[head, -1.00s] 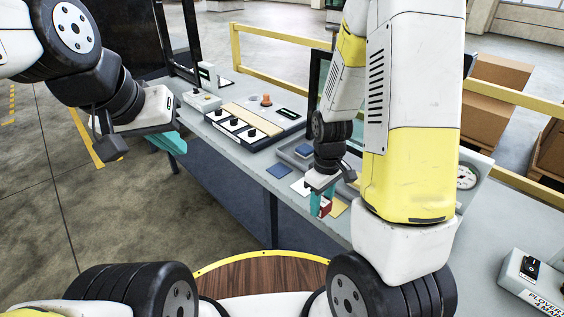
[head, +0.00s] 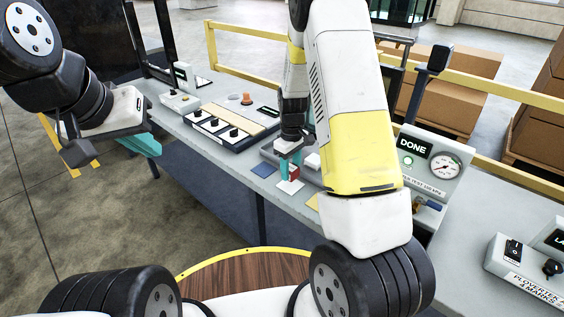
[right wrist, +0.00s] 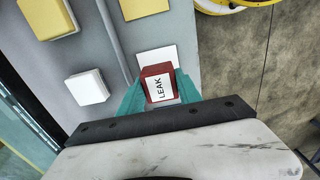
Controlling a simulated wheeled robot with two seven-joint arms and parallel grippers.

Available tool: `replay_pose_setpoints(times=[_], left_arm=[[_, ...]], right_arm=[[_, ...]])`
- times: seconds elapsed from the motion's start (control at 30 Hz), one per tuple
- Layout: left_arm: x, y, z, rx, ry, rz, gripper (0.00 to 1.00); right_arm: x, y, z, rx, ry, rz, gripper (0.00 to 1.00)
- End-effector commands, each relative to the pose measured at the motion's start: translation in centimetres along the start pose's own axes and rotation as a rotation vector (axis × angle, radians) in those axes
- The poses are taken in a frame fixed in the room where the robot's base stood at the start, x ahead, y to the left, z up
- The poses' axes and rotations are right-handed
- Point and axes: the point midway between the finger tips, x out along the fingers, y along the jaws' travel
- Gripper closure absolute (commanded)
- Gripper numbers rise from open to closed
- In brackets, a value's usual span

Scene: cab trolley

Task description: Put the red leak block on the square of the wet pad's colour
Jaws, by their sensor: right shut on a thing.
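My right gripper (head: 289,168) is shut on the red leak block (right wrist: 157,85), whose white label reads LEAK. The block also shows in the head view (head: 295,173). It is at the white square (right wrist: 155,59) and covers part of it; I cannot tell whether it touches. The yellow square (right wrist: 143,7) lies beside the white one, and the blue square (head: 263,170) is on the other side. A white pad (right wrist: 87,87) and a yellow pad (right wrist: 52,17) lie in the tray. My left gripper (head: 143,145) hangs empty at far left; its jaw opening is unclear.
A panel with a DONE display (head: 414,146) and a gauge (head: 444,166) stands right of my right arm. A switch board (head: 222,125) is farther left on the bench. A yellow rail (head: 490,90) runs behind. A labelled switch box (head: 530,268) is at right.

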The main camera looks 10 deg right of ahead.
Motion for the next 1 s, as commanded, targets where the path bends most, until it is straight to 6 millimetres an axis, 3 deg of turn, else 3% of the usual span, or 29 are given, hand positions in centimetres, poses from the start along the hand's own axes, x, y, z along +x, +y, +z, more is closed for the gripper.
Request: replay_pose_setpoints(times=[0.3,0.63,0.67,0.77,1.0], left_arm=[[0.0,0.0,0.0,0.000,0.000,0.000,1.00],[0.0,0.0,0.0,0.000,0.000,0.000,1.00],[0.0,0.0,0.0,0.000,0.000,0.000,1.00],[0.0,0.0,0.0,0.000,0.000,0.000,1.00],[0.0,0.0,0.0,0.000,0.000,0.000,1.00]], right_arm=[[3.5,0.0,0.1,0.000,-0.002,-0.001,1.00],[3.7,0.0,0.1,0.001,-0.001,0.000,1.00],[3.8,0.0,0.1,0.001,-0.001,0.000,0.58],[3.7,0.0,0.1,0.001,-0.001,0.000,0.38],[3.7,0.0,0.1,0.000,-0.001,0.000,0.38]])
